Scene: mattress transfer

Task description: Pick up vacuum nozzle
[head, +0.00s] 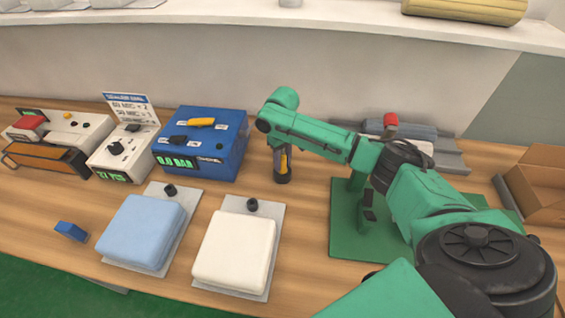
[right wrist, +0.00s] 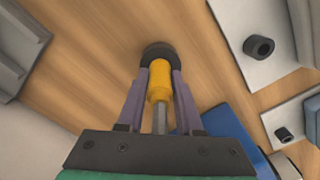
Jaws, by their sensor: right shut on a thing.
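My right gripper (head: 283,161) points down beside the blue box, over the wooden table. In the right wrist view, the right gripper (right wrist: 159,92) has its two purple-grey fingers shut on the yellow body of the vacuum nozzle (right wrist: 160,76). The nozzle has a grey metal stem toward the palm and a round black end past the fingertips. In the head view the nozzle is mostly covered by the fingers, and it looks about upright. I cannot tell whether its black end touches the table. My left gripper is not in view.
A blue box (head: 230,133) with a display and yellow lever stands left of the gripper. A white sealer unit (head: 128,147) stands further left. A blue pad (head: 144,231) and a white pad (head: 234,248) lie in front. A cardboard box (head: 540,187) is at the right.

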